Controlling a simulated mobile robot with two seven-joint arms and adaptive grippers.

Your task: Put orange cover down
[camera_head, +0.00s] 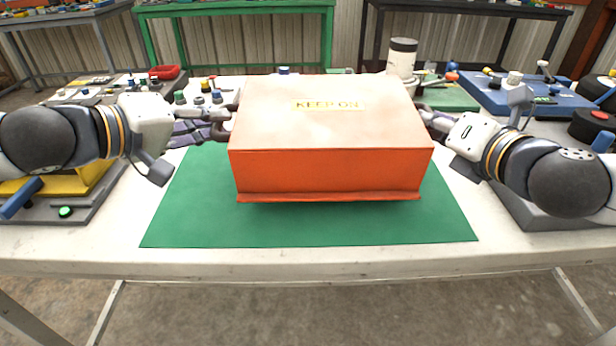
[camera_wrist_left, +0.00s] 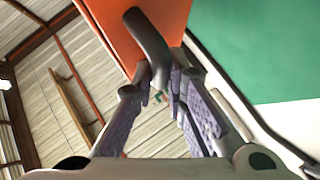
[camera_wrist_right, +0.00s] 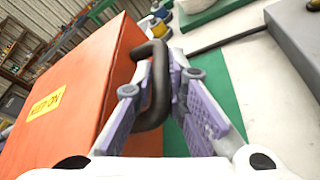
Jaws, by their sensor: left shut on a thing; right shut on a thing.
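The orange cover (camera_head: 331,172) is a box-shaped lid with a yellow "KEEP ON" label on its top. It is held level over the green mat (camera_head: 310,232); its lower rim seems a little above the mat. My left gripper (camera_head: 230,122) is shut on the dark handle on the cover's left side, and this handle (camera_wrist_left: 150,45) shows between the fingers in the left wrist view. My right gripper (camera_head: 428,120) is shut on the right-side handle, and that handle (camera_wrist_right: 158,95) shows in the right wrist view. What lies under the cover is hidden.
A white cup with a dark lid (camera_head: 402,60) stands behind the cover's right. A blue board (camera_head: 530,92) with parts lies at the back right. A grey board with a yellow block (camera_head: 85,185) sits at the left. The mat's front strip is clear.

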